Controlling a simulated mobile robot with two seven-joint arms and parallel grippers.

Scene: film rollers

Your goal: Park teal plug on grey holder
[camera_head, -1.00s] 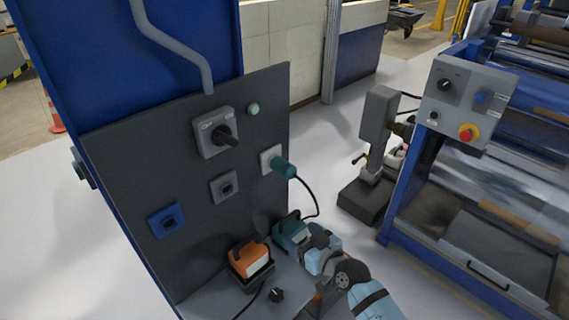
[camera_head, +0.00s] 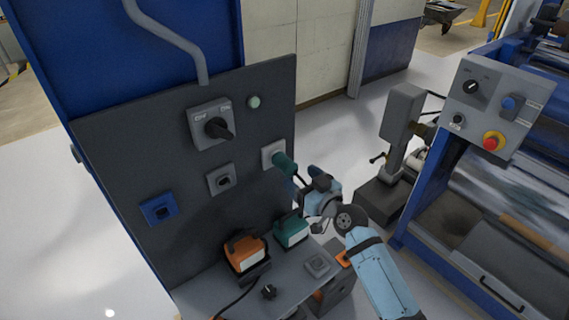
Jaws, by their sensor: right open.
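The teal plug (camera_head: 284,164) sits in a pale socket plate at the right edge of the dark wall panel, pointing out to the right. My right gripper (camera_head: 295,187) is open at the plug's outer end, with fingers beside it; I cannot tell whether they touch it. The gripper partly hides the plug's tail and its cable. A grey square holder (camera_head: 220,179) with a dark opening is on the panel, left of the plug, and looks empty. A small grey square piece (camera_head: 317,263) also lies on the shelf. My left gripper is not in view.
An orange box (camera_head: 246,252) and a teal box (camera_head: 291,231) stand on the shelf (camera_head: 205,293) below the panel. A blue socket (camera_head: 159,209) and a rotary switch (camera_head: 211,124) are on the panel. A machine with a control box (camera_head: 497,105) stands at right.

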